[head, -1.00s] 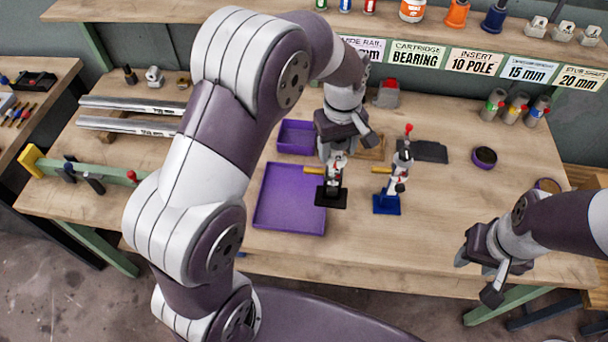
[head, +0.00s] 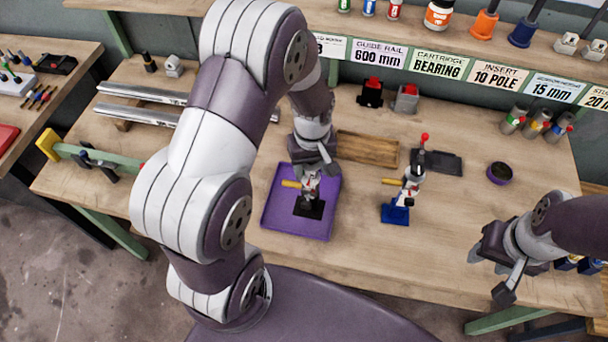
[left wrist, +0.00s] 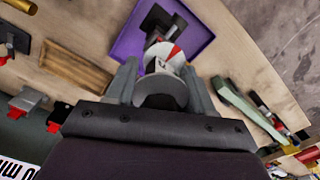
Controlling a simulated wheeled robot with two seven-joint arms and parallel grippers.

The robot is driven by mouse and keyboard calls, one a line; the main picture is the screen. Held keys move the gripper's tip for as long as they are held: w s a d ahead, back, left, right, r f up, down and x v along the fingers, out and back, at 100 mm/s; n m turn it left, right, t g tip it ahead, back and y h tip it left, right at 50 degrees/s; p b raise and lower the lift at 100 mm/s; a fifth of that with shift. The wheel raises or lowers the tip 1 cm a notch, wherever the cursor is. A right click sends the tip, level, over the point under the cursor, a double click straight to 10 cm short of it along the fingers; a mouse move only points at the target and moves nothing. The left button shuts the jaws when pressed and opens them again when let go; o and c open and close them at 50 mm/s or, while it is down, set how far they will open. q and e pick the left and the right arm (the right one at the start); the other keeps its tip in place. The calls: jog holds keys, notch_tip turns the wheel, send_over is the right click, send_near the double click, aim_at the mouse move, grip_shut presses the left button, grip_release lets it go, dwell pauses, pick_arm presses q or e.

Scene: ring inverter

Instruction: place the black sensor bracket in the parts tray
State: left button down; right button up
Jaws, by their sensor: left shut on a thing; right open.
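My left gripper (head: 311,172) is shut on the black sensor bracket, which has a black base (head: 310,209), a pale upper body and a yellow side piece (head: 291,184). In the head view the bracket's base lies inside the outline of the large purple parts tray (head: 288,226). I cannot tell whether it touches the floor. In the left wrist view my fingers (left wrist: 163,90) grip a grey-white round part with a red mark (left wrist: 163,56), and the base (left wrist: 160,20) shows over the tray (left wrist: 128,40). My right gripper (head: 487,274) is open and empty at the right.
A wooden tray (head: 368,150), a dark flat pad (head: 440,162) and a dark round cup (head: 499,173) lie behind.

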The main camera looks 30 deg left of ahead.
aim_at(304, 187)
pick_arm(q)
jog(key=shift+s+a+f, duration=0.4)
jog(key=shift+s+a, duration=0.15)
jog(key=shift+a, duration=0.1)
notch_tip(304, 187, down, 4)
jog(key=shift+r+p, duration=0.2)
jog(key=shift+p, duration=0.45)
jog(key=shift+w+f, duration=0.1)
jog(key=shift+f, duration=0.3)
jog(key=shift+c, duration=2.1)
grip_release()
